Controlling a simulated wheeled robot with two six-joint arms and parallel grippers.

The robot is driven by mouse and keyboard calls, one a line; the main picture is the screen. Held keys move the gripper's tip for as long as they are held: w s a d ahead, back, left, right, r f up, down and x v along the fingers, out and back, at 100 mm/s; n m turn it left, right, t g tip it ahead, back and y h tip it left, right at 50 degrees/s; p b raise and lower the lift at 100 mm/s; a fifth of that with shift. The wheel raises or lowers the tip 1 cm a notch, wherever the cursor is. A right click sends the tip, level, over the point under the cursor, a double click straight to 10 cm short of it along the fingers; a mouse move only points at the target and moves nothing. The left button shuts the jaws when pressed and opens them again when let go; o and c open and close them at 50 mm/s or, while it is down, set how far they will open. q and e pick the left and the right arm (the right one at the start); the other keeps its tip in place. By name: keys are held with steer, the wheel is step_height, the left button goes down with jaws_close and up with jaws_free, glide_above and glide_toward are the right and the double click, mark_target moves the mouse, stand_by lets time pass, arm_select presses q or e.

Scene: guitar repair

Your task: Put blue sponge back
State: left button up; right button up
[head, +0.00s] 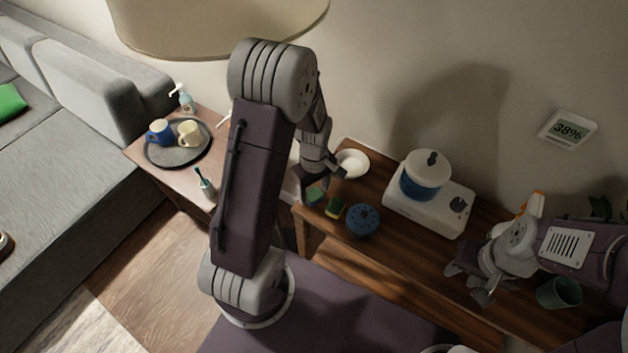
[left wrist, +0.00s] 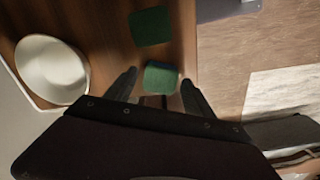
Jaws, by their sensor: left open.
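I see no plainly blue sponge. A small green block (head: 315,195), which looks like a sponge, lies at the left end of the wooden table under my left gripper (head: 322,181). In the left wrist view the green block (left wrist: 162,77) shows between the tips of my open, empty left gripper (left wrist: 160,90). A second sponge (head: 334,207), green and yellow, lies just right of it; it shows as a flat green patch in the left wrist view (left wrist: 150,26). My right gripper (head: 467,284) is open and empty over the table's right part.
A round blue object with dark holes (head: 362,222) sits right of the sponges. A white bowl (head: 353,163) stands behind them. A white appliance with a blue pot (head: 425,185) and a green cup (head: 559,292) stand further right. A side table with a tray (head: 178,160) is at left.

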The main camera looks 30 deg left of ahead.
mark_target(314, 194)
arm_select(q)
step_height(314, 194, up, 11)
steer(key=p, duration=0.2)
steer(key=s+d+f+m+t, duration=0.1)
steer(key=s+d+m, duration=0.3)
steer(key=s+m, duration=0.4)
steer(key=m, duration=0.4)
steer(key=shift+s+d+f, duration=0.15)
steer(key=shift+s+d, duration=0.05)
steer(key=shift+d, duration=0.15)
steer(key=shift+r, duration=0.2)
